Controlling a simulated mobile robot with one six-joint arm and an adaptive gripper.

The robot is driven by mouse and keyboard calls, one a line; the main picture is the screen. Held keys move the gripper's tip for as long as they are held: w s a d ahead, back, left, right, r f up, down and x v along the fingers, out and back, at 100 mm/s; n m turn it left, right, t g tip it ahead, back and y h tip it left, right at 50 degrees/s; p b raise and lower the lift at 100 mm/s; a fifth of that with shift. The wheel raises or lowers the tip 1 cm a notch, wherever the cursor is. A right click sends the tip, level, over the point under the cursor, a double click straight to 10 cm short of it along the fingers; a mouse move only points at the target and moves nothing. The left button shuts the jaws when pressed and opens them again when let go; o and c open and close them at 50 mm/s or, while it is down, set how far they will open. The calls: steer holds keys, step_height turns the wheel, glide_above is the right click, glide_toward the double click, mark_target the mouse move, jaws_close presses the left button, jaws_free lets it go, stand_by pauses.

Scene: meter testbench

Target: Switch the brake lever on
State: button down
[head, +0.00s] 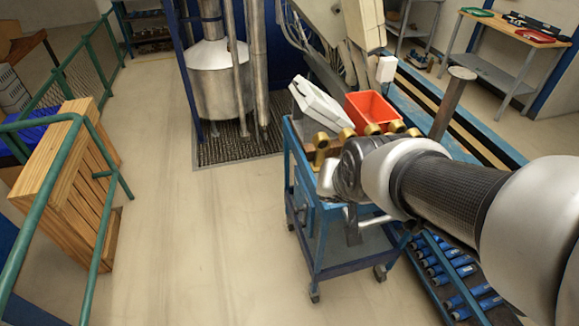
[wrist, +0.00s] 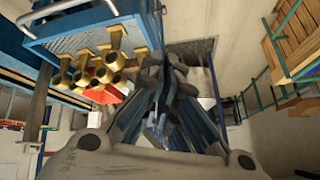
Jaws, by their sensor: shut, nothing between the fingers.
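I cannot make out the brake lever for certain in either view. A blue wheeled cart (head: 318,240) stands in the middle of the head view, below my arm. It carries several brass fittings (head: 321,146), which also show at the left of the wrist view (wrist: 113,60). My gripper (wrist: 163,105) is shut and empty in the middle of the wrist view, in front of the cart's side. In the head view my wrist and arm hide most of the gripper and part of the cart top.
A red bin (head: 370,107) and a white tilted case (head: 319,103) are on the cart. Blue cylinders (head: 462,272) lie on a low rack at the lower right. A steel tank (head: 222,85) stands behind. Wooden slats (head: 68,195) and green railing are left, with clear floor between.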

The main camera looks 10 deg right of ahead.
steer(key=w+f+m+t+b, duration=0.15)
steer(key=w+f+m, duration=0.25)
steer(key=w+f, duration=0.75)
steer(key=w+f+m+t+b, duration=0.1)
steer(key=w+f+m+t, duration=0.1)
steer(key=w+f, duration=0.35)
steer(key=w+f+m+t+b, duration=0.1)
steer(key=w+f+m+t, duration=0.15)
steer(key=f, duration=0.55)
steer(key=s+f+m+t, duration=0.1)
steer(key=s+f, duration=0.3)
steer(key=f, duration=0.4)
steer(key=s+f+m+t+b, duration=0.1)
steer(key=s+f+m, duration=0.3)
steer(key=f, duration=0.5)
steer(key=shift+s+a+m+t+b, duration=0.25)
steer(key=shift+s+m+t+b, duration=0.1)
steer(key=shift+s+t, duration=0.3)
steer(key=w+f+b, duration=0.2)
steer(key=w+b, duration=0.2)
steer(key=w, duration=0.9)
steer(key=shift+w+f+b, duration=0.15)
steer(key=shift+w+b, duration=0.2)
steer(key=shift+w, duration=0.05)
